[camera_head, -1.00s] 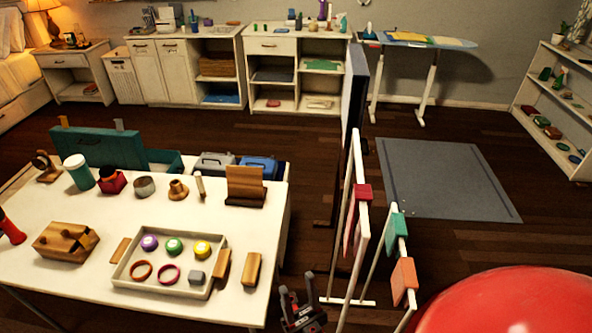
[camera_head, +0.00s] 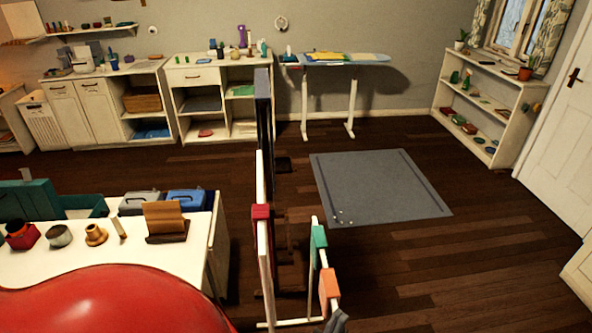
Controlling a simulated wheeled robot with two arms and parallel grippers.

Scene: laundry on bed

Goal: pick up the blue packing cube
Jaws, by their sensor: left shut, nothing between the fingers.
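A blue case-like box (camera_head: 187,201) stands low behind the far right part of the white table and fits the blue packing cube. Its top shows and its lower part is hidden. A similar grey box (camera_head: 139,202) is directly to its left. A small dark grey shape (camera_head: 337,322) at the bottom edge by the drying rack may be the tip of my left gripper; it is mostly cut off. It is well to the right of the blue box and not touching it. My right gripper is not seen.
A large red rounded surface covers the bottom left and hides much of the white table (camera_head: 190,250). A drying rack (camera_head: 264,240) with small cloths stands right of the table. A grey mat (camera_head: 380,187) lies on open floor. Cabinets (camera_head: 90,108) line the back wall.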

